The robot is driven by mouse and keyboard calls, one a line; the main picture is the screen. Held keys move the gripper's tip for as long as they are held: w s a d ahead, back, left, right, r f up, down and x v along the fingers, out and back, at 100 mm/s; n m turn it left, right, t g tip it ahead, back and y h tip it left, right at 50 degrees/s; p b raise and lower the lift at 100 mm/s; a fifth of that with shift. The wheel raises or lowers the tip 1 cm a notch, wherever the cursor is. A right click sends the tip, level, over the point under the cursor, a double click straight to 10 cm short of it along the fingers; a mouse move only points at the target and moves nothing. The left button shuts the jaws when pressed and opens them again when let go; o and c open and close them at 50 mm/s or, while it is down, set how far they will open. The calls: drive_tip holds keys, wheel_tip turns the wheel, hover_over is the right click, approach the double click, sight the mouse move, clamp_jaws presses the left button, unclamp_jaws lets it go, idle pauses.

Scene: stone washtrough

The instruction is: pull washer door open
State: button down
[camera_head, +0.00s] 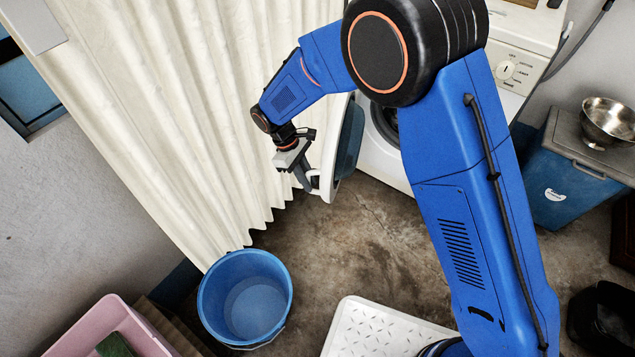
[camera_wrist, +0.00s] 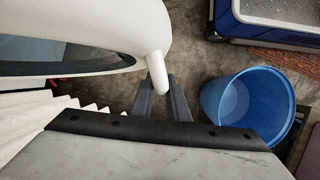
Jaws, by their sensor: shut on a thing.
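The washer (camera_head: 383,157) is white and stands behind my blue arm, which hides much of its front. Its round door (camera_head: 347,140) stands swung out from the body, white-rimmed with a dark glass middle. In the wrist view the door (camera_wrist: 85,25) fills the upper left, with a white handle (camera_wrist: 154,70) sticking out from its rim. My gripper (camera_head: 308,181) is at the door's outer edge, and in the wrist view its fingers (camera_wrist: 163,88) are shut on the handle. The exact contact is partly hidden by the fingers.
A cream curtain (camera_head: 165,110) hangs close to the left of my gripper. A blue bucket (camera_head: 245,298) stands on the floor below it, beside a pink tub (camera_head: 112,330). A blue cooler (camera_head: 570,180) bearing a metal bowl (camera_head: 607,122) is at right.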

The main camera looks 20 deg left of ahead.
drive_tip(key=shift+a, duration=0.1)
drive_tip(key=c, duration=1.7)
unclamp_jaws()
drive_tip(key=shift+r, duration=0.15)
drive_tip(key=v, duration=1.1)
drive_tip(key=shift+a+r, duration=0.1)
drive_tip(key=shift+r, duration=0.3)
drive_tip(key=shift+c, duration=0.7)
